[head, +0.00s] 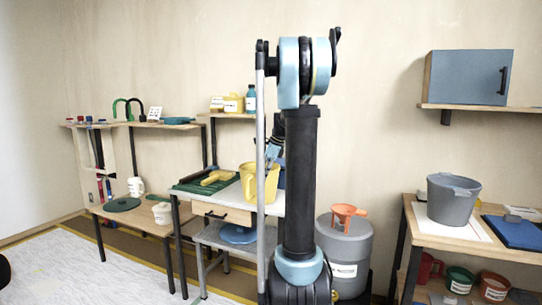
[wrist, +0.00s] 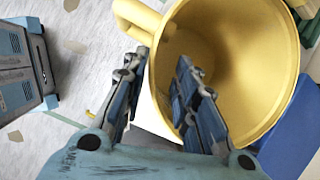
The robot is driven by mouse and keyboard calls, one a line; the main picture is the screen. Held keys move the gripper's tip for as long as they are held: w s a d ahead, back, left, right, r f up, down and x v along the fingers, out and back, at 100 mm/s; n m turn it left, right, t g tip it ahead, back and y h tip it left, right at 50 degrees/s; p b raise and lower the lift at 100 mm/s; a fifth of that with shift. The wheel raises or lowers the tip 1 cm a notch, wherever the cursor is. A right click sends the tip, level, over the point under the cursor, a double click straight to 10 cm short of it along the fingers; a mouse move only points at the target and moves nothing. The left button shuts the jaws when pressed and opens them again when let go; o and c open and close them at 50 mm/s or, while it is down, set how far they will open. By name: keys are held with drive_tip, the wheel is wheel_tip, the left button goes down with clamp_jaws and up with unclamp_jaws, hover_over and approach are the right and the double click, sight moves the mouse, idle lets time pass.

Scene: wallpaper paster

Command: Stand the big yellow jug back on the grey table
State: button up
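The big yellow jug (head: 258,186) looks upright at the right part of the grey table (head: 228,193), partly hidden by my arm. I cannot tell whether its base rests fully on the table. In the wrist view, the jug (wrist: 262,75) shows its open mouth and its handle at upper left. My gripper (wrist: 163,57) is at the near rim, one finger outside and one over the mouth. Its fingers are apart, with the rim between them and no clear grip. In the head view, my gripper (head: 270,160) is just above the jug.
A green tray (head: 190,186) with a yellow item (head: 217,177) lies left of the jug. A blue object (wrist: 295,130) is close on its right.

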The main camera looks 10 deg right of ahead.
drive_tip(key=v, duration=1.1)
drive_tip(key=s+a+f+n+h, duration=0.1)
drive_tip(key=s+a+f+n, duration=0.2)
drive_tip(key=s, duration=0.4)
drive_tip(key=s+a+f+n, duration=0.1)
drive_tip(key=s+f+n, duration=0.3)
drive_tip(key=s, duration=0.4)
drive_tip(key=s+a+f+n+h, duration=0.1)
drive_tip(key=s+a+f+n, duration=0.25)
drive_tip(key=s, duration=0.35)
drive_tip(key=s+f+n+h, duration=0.1)
drive_tip(key=s+f+n, duration=1)
drive_tip(key=s+f, duration=0.5)
drive_tip(key=shift+s+d+g+h, duration=0.3)
drive_tip(key=shift+s+d+h, duration=0.1)
drive_tip(key=shift+s, duration=0.25)
drive_tip(key=shift+f, duration=0.1)
